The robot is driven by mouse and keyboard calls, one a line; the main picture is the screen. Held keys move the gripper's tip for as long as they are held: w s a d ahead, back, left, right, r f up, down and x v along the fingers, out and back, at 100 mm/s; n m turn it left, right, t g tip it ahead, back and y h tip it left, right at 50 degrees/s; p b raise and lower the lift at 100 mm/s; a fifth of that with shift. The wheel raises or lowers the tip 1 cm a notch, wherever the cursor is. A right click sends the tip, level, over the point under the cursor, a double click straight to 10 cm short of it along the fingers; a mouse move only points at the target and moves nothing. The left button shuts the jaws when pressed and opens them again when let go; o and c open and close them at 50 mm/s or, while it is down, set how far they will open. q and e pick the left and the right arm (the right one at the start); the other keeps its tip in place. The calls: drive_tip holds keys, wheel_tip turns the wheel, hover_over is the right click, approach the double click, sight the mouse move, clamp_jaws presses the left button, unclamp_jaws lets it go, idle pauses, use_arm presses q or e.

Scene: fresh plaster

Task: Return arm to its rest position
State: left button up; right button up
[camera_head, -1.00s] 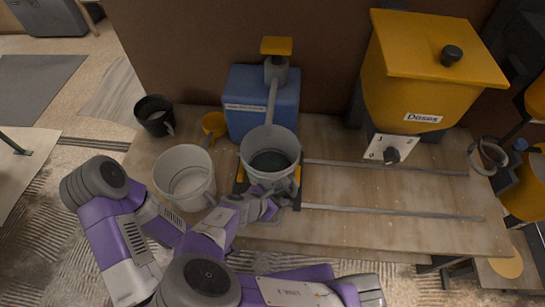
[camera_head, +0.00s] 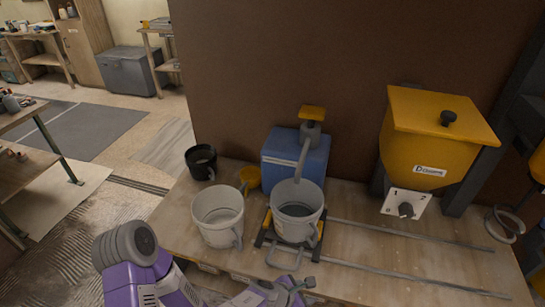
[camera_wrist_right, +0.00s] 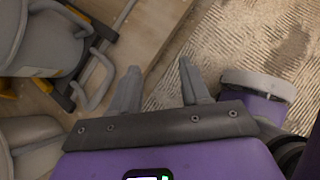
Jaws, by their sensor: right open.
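My right gripper (camera_head: 285,287) shows at the bottom of the head view, at the table's front edge and in front of the buckets. In the right wrist view the right gripper (camera_wrist_right: 159,66) is open with nothing between its fingers. A light grey bucket (camera_head: 297,212) stands on the small dark and yellow platform before the blue dosing unit. That bucket (camera_wrist_right: 40,42) also shows at the upper left of the wrist view, apart from the fingers. My purple right arm shows at the lower left of the head view. My left gripper is out of view.
A second light bucket (camera_head: 217,215) stands left of the first. The blue unit (camera_head: 295,160) and yellow hopper (camera_head: 430,140) stand at the back. Rails cross the wooden table (camera_head: 370,250); its right part is clear.

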drive_tip(key=s+f+m+g+y, duration=0.2)
drive_tip(key=f+m+y, duration=0.3)
drive_tip(key=m, duration=0.8)
drive_tip(key=s+f+m+g+y, duration=0.2)
drive_tip(key=s+f+m+y, duration=0.3)
drive_tip(key=f+m, duration=0.6)
drive_tip(key=shift+s+d+m+y, duration=0.25)
drive_tip(key=shift+d+m+y, duration=0.15)
drive_tip(key=shift+m+y, duration=0.4)
